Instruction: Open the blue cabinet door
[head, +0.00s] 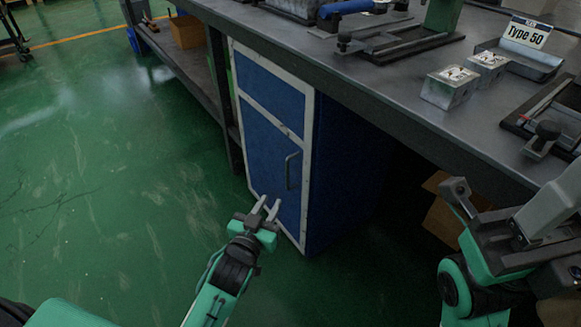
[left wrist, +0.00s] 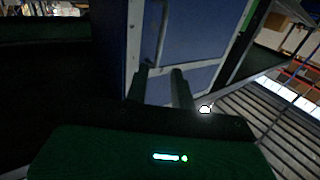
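The blue cabinet (head: 345,160) stands under the workbench, its front framed in white. Its blue door (head: 262,160) looks shut and has a curved vertical handle (head: 293,172) near its right edge. My left gripper (head: 270,200) is open and empty, with its two fingertips in front of and below the handle, apart from it. The left wrist view shows the two dark fingers (left wrist: 161,76) spread, with the handle (left wrist: 163,32) beyond and above them. My right gripper (head: 500,215) is at the lower right near the bench edge, partly cut off; its opening is unclear.
The workbench (head: 400,105) overhangs the cabinet and carries metal blocks (head: 450,86), fixtures and a "Type 50" sign (head: 527,33). Cardboard boxes (head: 440,215) sit under the bench to the right. The green floor (head: 110,170) in front and left of the cabinet is clear.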

